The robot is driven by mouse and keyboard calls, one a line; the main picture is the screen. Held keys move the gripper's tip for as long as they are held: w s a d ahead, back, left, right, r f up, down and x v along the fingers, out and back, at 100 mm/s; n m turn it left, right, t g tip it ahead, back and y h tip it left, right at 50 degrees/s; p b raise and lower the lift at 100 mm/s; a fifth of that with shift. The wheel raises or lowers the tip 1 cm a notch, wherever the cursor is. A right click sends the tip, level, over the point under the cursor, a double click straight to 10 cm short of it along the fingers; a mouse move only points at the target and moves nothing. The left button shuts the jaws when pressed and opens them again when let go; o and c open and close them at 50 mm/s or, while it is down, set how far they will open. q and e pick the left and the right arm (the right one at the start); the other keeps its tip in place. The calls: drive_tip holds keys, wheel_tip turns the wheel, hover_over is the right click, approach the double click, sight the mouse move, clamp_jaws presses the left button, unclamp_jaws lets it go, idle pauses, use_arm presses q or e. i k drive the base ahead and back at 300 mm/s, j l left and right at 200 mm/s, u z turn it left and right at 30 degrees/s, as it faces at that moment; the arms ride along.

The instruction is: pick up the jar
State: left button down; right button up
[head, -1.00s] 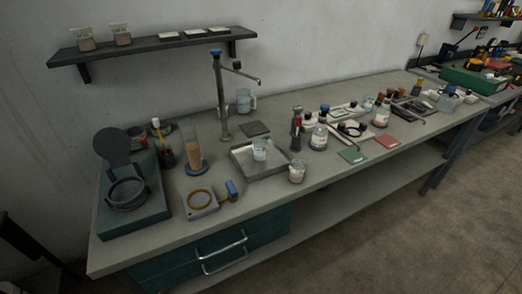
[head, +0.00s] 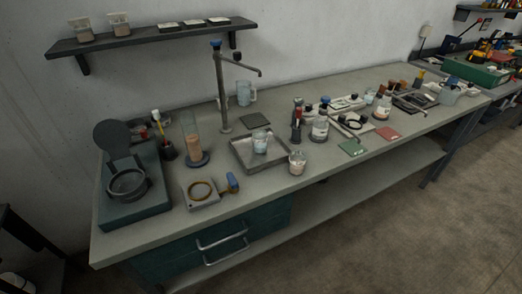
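Several jar-like vessels stand on the grey workbench (head: 330,178), and I cannot tell which one the task names. A small clear jar with a pale label (head: 297,162) stands near the front edge, just right of the metal tray (head: 240,158). A larger labelled glass jar with a dark top (head: 320,127) stands further right and back. Another similar jar (head: 382,107) stands beyond it. Neither of my grippers shows in the head view.
A tall tap (head: 222,90) rises behind the tray. A dark green device with a round lid (head: 128,185) fills the left end. A wall shelf (head: 150,38) hangs above. The front strip right of the small jar is mostly clear, with green (head: 352,147) and red (head: 388,133) pads behind.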

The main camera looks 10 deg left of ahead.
sight(259, 136)
drive_tip(key=i+l+u, duration=0.15)
drive_tip(key=l, duration=0.2)
drive_tip(key=i+l+u, duration=0.15)
drive_tip(key=l, duration=0.2)
drive_tip(key=i+l+u, duration=0.15)
drive_tip(key=l, duration=0.25)
drive_tip(key=i+l+u, duration=0.15)
drive_tip(key=l, duration=0.25)
drive_tip(key=i+l+u, duration=0.15)
drive_tip(key=l, duration=0.3)
drive_tip(key=i+l+u, duration=0.15)
drive_tip(key=l, duration=0.25)
drive_tip(key=k, duration=0.05)
